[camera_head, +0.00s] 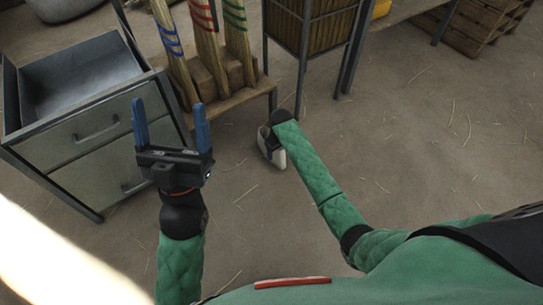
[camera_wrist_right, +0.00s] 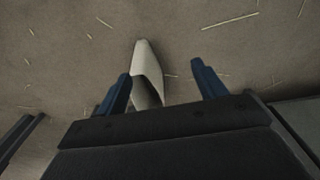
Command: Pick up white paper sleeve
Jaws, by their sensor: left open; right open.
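The white paper sleeve (camera_wrist_right: 147,65) lies on the floor and shows between the two blue fingers of my right gripper (camera_wrist_right: 163,90), nearer the left finger. Whether that finger touches it I cannot tell. My right gripper is open. In the head view the sleeve (camera_head: 277,158) shows as a pale piece beside the end of my right arm, which hides part of it and the right fingers. My left gripper (camera_head: 172,125) is open and empty, its blue fingers pointing up in the picture, in front of the grey drawer cabinet.
A grey metal drawer cabinet (camera_head: 88,135) with an open top drawer stands at the left. Brooms with blue, red and green bindings (camera_head: 205,50) stand on a low wooden rack (camera_head: 235,98). A wooden crate (camera_head: 488,25) is at top right. The straw-strewn floor (camera_head: 430,130) is clear at right.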

